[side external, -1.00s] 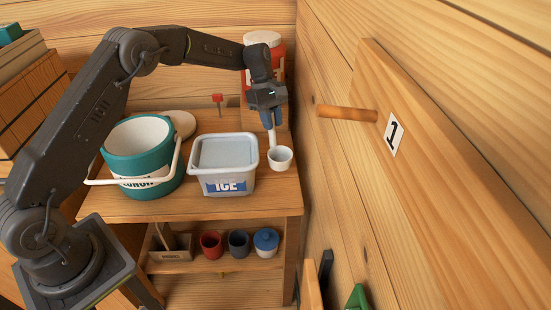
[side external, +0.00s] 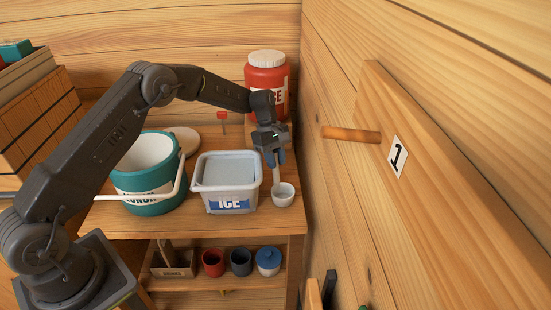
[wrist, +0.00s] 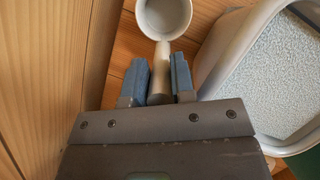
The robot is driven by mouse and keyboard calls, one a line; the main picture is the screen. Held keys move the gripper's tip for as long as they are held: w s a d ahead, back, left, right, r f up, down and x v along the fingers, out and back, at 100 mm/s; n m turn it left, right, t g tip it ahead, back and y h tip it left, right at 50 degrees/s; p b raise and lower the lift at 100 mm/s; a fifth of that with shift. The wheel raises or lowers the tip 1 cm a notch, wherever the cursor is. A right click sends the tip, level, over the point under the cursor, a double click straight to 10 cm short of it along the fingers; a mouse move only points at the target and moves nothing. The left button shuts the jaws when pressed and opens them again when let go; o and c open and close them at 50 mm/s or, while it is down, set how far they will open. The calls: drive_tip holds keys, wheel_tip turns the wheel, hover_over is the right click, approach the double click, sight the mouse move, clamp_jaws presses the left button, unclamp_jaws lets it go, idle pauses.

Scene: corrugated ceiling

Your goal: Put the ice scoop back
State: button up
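The ice scoop (side external: 283,196) is a small white cup with a pale straight handle. My gripper (side external: 275,158) is shut on that handle, above the cup. In the wrist view the blue fingers (wrist: 160,85) lie on both sides of the handle, and the round scoop cup (wrist: 165,17) shows beyond them. The scoop is just right of the grey ICE tub (side external: 196,187), near the table's right edge. I cannot tell whether the cup touches the table. The tub is filled with a pale grainy surface.
A teal bucket (side external: 150,207) with a white handle stands left of the tub. A red jar (side external: 266,88) stands behind my gripper. Cups (side external: 240,262) stand on the lower shelf.

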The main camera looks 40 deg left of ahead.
drive_tip(key=o, duration=0.4)
drive_tip(key=shift+r, duration=0.1)
drive_tip(key=v, duration=1.1)
drive_tip(key=s+d+r+m+t+y, duration=0.1)
drive_tip(key=s+r+m, duration=0.15)
drive_tip(key=r, duration=0.25)
drive_tip(key=s+d+r+m, duration=0.1)
drive_tip(key=s+r, duration=0.2)
drive_tip(key=r, duration=0.3)
drive_tip(key=s+d+r+m+t+y, duration=0.1)
drive_tip(key=s+d+r+m+t, duration=0.2)
drive_tip(key=s, duration=0.7)
drive_tip(key=s+d+r+m+t+y, duration=0.1)
drive_tip(key=s+r+m, duration=0.3)
drive_tip(key=s, duration=0.6)
drive_tip(key=s+f+m+t+y, duration=0.1)
drive_tip(key=s+f+m, duration=0.3)
drive_tip(key=s, duration=0.7)
drive_tip(key=shift+d+f+m+t, duration=0.25)
drive_tip(key=shift+d+m+t, duration=0.15)
drive_tip(key=shift+m, duration=0.15)
